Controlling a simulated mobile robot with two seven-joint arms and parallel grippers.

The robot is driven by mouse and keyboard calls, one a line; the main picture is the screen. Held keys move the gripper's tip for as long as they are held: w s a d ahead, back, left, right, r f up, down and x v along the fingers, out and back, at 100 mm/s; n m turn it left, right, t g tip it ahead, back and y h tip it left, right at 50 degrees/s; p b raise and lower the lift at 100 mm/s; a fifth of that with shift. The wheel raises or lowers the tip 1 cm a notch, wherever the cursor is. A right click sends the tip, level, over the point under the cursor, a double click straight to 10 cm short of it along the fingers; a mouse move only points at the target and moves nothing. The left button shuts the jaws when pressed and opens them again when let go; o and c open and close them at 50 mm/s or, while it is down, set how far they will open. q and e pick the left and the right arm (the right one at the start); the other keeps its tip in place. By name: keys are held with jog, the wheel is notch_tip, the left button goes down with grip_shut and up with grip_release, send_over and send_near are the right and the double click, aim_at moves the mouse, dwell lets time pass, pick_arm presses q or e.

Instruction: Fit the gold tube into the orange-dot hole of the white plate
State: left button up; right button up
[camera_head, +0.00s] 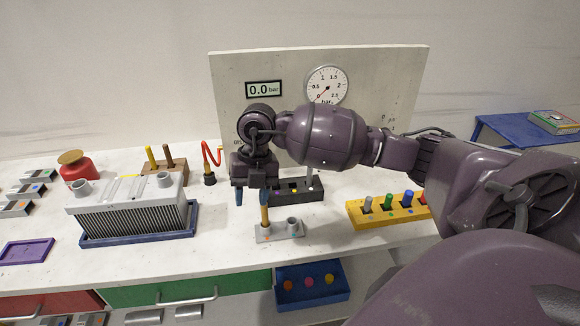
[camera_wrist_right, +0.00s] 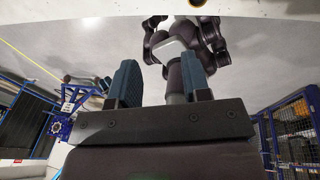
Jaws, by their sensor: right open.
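The gold tube (camera_head: 265,215) stands upright at the left end of the small white plate (camera_head: 279,232), apparently seated in its left hole. An orange dot is faintly visible on the plate near the tube's foot. A short grey collar (camera_head: 293,225) stands at the plate's right end. My right gripper (camera_head: 252,198) is open, with its blue fingers pointing down at the tube's upper end. One finger overlaps the tube top in the picture; I cannot tell whether they touch. In the wrist view the blue fingers (camera_wrist_right: 158,85) are apart, and no tube shows between them. My left gripper is not in view.
Behind the plate is a dark block (camera_head: 312,195); to the right, a yellow rack (camera_head: 385,211) with coloured pegs. To the left, a finned grey unit (camera_head: 130,212) sits in a blue tray. A blue bin (camera_head: 312,285) is below the counter's front edge. A gauge panel (camera_head: 375,85) stands behind.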

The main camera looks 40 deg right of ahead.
jog(key=s+a+f+m+t+y, duration=0.1)
jog(key=s+a+y, duration=0.2)
jog(key=a+y, duration=0.4)
jog(key=s+a+f+m+t+y, duration=0.1)
jog(key=s+a+m+t+y, duration=0.15)
jog(key=a+y, duration=0.5)
jog(key=d+f+m+t+h, duration=0.7)
jog(key=d+m+t+h, duration=0.25)
jog(key=m+t, duration=0.7)
jog(key=s+d+f+m+g+h, duration=0.2)
jog(key=s+f+m+g+h, duration=0.2)
jog(key=s+f+m, duration=0.1)
jog(key=s+d+f+m+g+h, duration=0.2)
jog(key=s+f+m+g+h, duration=0.1)
jog(key=s+f, duration=0.5)
jog(key=shift+d+f+m+g+h, duration=0.35)
jog(key=shift+f+m+g, duration=0.2)
jog(key=shift+m, duration=0.35)
jog(key=shift+w, duration=0.1)
jog(key=shift+c, duration=0.3)
